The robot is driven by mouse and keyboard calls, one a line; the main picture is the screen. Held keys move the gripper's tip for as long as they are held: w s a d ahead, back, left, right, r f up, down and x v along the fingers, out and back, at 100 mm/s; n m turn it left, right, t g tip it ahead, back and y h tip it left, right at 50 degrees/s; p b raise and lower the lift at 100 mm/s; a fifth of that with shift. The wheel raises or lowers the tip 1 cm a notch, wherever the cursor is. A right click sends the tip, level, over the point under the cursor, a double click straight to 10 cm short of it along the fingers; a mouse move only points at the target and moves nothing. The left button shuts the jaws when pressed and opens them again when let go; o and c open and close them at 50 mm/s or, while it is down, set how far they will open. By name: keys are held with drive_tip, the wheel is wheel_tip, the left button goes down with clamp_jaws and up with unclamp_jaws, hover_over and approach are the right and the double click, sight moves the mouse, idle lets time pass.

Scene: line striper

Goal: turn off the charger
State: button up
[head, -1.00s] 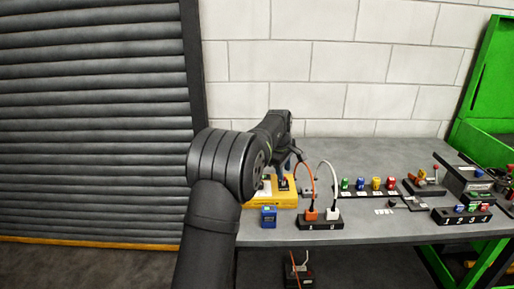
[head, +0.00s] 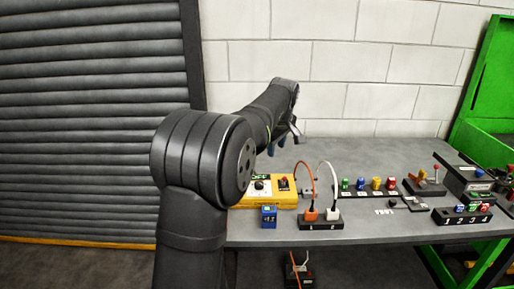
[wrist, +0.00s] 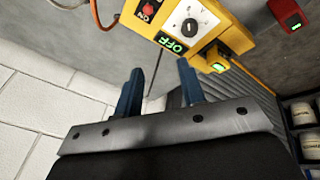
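The charger (head: 240,200) is a yellow box at the left end of the bench in the head view. It has a black knob (head: 259,184), a red switch (head: 283,184) and a green display. In the wrist view, the charger (wrist: 228,32) shows its knob (wrist: 190,27), red switch (wrist: 149,5) and a display (wrist: 172,45) reading OFF. My gripper (head: 292,135) is above and behind the charger, apart from it. In the wrist view, my gripper (wrist: 160,78) has its two blue fingers apart with nothing between them.
A small blue device (head: 268,217) stands in front of the charger. A power strip (head: 320,223) with an orange plug (head: 311,214) and a white plug (head: 333,214) is to its right. Coloured parts and a green cabinet (head: 488,80) are further right.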

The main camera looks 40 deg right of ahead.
drive_tip(key=a+f+m+t, duration=0.1)
drive_tip(key=m+t, duration=0.1)
drive_tip(key=m+t+h, duration=0.2)
drive_tip(key=m+h, duration=0.3)
drive_tip(key=m, duration=0.6)
approach(284, 181)
drive_tip(key=x, duration=0.3)
drive_tip(key=r+x, duration=0.1)
drive_tip(key=x, duration=0.3)
drive_tip(key=d+x, duration=0.1)
drive_tip(key=x, duration=0.2)
drive_tip(key=shift+w+d, duration=0.15)
drive_tip(key=shift+w, duration=0.4)
drive_tip(key=shift+w+d+f, duration=0.1)
drive_tip(key=shift+w+d, duration=0.1)
drive_tip(key=shift+d, duration=0.05)
drive_tip(key=shift+y, duration=0.3)
drive_tip(key=shift+w+d+g+y, duration=0.2)
drive_tip(key=shift+g+y, duration=0.3)
drive_tip(key=shift+g, duration=0.1)
